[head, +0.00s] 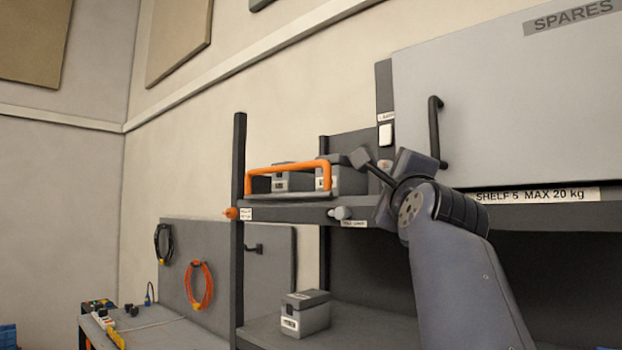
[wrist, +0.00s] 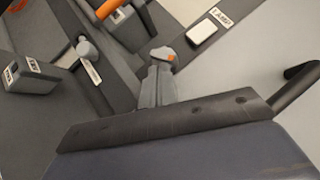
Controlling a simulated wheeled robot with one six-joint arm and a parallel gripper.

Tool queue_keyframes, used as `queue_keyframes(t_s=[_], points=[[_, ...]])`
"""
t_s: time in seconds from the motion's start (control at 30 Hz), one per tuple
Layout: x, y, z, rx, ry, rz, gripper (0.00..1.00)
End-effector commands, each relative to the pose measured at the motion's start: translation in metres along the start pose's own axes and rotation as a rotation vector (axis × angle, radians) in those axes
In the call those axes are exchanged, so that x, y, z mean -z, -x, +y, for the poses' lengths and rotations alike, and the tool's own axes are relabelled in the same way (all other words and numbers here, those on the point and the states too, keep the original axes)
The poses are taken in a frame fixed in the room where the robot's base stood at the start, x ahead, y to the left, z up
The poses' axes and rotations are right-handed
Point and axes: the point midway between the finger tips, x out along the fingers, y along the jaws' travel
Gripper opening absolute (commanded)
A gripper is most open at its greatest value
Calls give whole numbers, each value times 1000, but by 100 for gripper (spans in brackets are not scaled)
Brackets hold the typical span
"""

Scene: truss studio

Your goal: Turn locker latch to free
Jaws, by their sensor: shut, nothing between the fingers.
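A locker door marked SPARES (head: 510,90) stands upper right, closed as far as I see, with a black bar handle (head: 436,130). A pale grey round knob (head: 342,213) sits on the shelf's front edge; it also shows in the wrist view (wrist: 86,48). A small label is beside it, too small to read surely. I cannot tell for certain which part is the locker latch. My gripper (head: 361,159) is shut and empty, in front of the shelf, above and right of the knob. It also shows in the wrist view (wrist: 163,56), apart from the knob.
A white switch labelled LAMP (wrist: 204,31) is close to my gripper, left of the door. An orange rail (head: 290,166) fronts grey boxes (head: 344,178) on the shelf. An orange knob (head: 232,213) is at the left post. Another box (head: 306,312) stands below.

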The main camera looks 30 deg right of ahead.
Motion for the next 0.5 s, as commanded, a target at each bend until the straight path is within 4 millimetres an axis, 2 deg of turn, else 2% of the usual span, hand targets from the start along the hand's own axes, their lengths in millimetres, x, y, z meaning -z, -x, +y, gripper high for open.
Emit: queue_keyframes(t_s=[0.2,0.5], points=[[-4,-3,-8,-79,82,1,0],[-4,-3,-7,-133,137,-1,0]])
